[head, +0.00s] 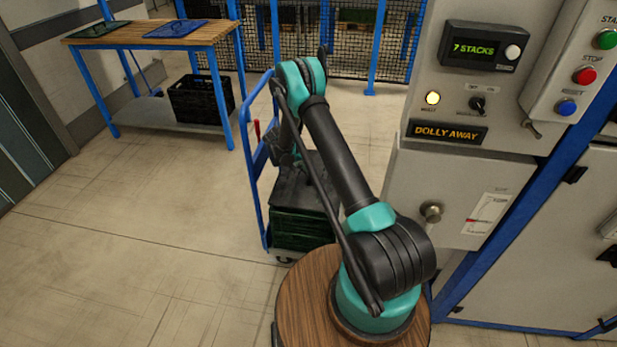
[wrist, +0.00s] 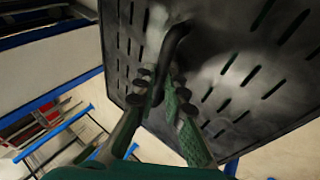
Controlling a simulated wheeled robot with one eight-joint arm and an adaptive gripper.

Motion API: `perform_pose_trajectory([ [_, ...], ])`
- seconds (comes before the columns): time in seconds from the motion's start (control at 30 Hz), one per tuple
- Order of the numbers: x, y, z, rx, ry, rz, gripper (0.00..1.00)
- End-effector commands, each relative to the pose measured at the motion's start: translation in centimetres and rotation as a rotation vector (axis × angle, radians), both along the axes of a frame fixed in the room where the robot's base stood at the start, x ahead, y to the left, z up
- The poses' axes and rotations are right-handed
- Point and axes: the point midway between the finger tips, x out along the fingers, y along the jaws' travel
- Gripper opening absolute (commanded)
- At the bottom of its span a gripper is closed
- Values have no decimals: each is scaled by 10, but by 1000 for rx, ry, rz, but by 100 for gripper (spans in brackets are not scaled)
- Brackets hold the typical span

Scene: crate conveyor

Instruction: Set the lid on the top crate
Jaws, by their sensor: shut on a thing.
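The dark slotted lid (wrist: 235,75) fills much of the wrist view. My gripper (wrist: 158,88) is shut on the lid's raised black handle. In the head view the dark lid (head: 291,190) shows above a stack of dark green crates (head: 300,230) on a blue-framed dolly (head: 256,180). My arm partly covers the lid and the stack, and my fingers are hidden there. I cannot tell whether the lid touches the top crate or hangs above it.
A wooden-topped table (head: 150,34) at the left back carries a green panel and a blue panel. A black crate (head: 200,98) stands on its lower shelf. A control cabinet (head: 470,170) stands close on the right. The floor at left is clear.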

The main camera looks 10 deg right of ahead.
Motion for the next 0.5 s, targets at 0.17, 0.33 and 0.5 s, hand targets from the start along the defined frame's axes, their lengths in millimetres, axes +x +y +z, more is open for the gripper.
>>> perform_pose_trajectory([
  [0.17,0,0,-25,0,0,0,0],
  [0.33,0,0,-36,0,0,0,0],
  [0.5,0,0,-36,0,0,0,0],
])
